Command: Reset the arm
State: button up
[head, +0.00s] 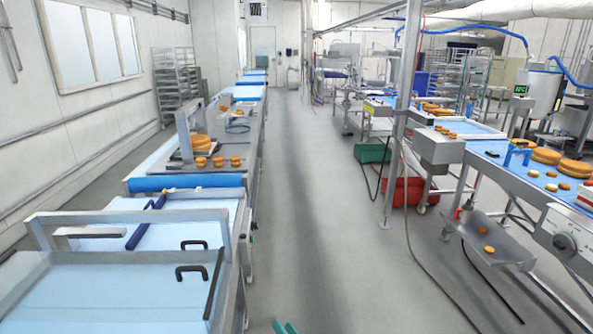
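Two short teal tips, which look like the ends of my gripper (285,328), just show at the bottom edge of the head view, above the grey floor. They lie close side by side, and the rest of the gripper and my arm are out of the frame. I cannot tell whether the gripper is open or shut. Nothing is seen held between the tips.
A blue-belted conveyor line (185,204) runs along the left, with orange rounds (201,162) on it. Another conveyor (480,147) with rounds stands right. A steel post (400,120), a red crate (404,191) and floor cables edge the clear aisle (310,180).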

jog(key=s+d+m+t+h, duration=0.3)
jog(key=s+d+m+h, duration=0.25)
jog(key=s+d, duration=0.45)
jog(key=s+d+r+m+t+h, duration=0.1)
jog(key=s+d+r+h, duration=0.2)
jog(key=s, duration=0.4)
jog(key=s+d+r+m+t+h, duration=0.1)
jog(key=s+d+r+m+h, duration=0.2)
jog(key=s, duration=0.4)
jog(key=s+a+f+n+g+y, duration=0.2)
jog(key=s+a+n, duration=0.4)
jog(key=s, duration=0.5)
jog(key=s+a+f+n+g+y, duration=0.1)
jog(key=s+a+n, duration=0.5)
jog(key=s, duration=0.6)
jog(key=shift+s+a+f+g+y, duration=0.3)
jog(key=shift+a+g+y, duration=0.2)
jog(key=shift+a, duration=0.35)
